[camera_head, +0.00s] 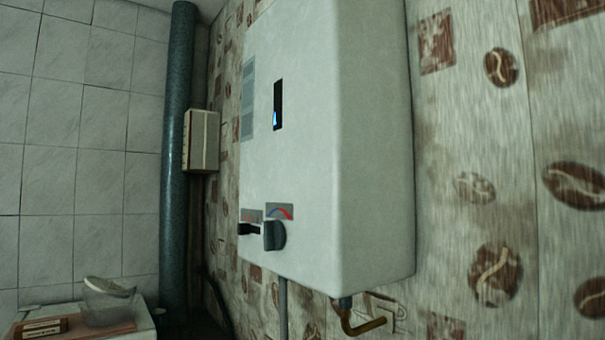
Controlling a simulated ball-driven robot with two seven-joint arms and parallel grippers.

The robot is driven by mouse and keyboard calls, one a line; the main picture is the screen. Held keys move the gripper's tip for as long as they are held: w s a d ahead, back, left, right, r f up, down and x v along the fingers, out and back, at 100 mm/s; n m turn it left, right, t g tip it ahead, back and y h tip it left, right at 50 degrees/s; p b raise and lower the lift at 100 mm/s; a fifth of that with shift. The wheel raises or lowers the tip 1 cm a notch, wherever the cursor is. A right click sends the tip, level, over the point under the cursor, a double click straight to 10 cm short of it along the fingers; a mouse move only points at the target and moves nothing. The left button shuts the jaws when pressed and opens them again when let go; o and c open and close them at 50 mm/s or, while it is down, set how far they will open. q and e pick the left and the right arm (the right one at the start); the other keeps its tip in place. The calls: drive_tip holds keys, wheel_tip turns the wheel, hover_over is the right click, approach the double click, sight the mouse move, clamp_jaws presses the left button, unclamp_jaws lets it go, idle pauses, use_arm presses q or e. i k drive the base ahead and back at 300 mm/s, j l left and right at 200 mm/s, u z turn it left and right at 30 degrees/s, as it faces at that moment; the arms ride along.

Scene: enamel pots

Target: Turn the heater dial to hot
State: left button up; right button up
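The white water heater (375,150) is mounted on the patterned wall and fills the middle of the head view. A dark round dial (274,236) sits near the bottom of its front face, below a small label (280,211) with a blue and red curved mark. A second dark control (249,229) with a lever shape is just left of the dial. A narrow dark window (278,104) higher on the front shows a blue flame-like patch. The dial's exact pointing direction is hard to tell. Neither of my grippers is in view.
A dark green vertical pipe (178,150) and a small beige box (201,140) stand left of the heater. Pipes (362,325) come out below it.

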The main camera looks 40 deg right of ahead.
sight(274, 232)
drive_tip(key=z, duration=1.2)
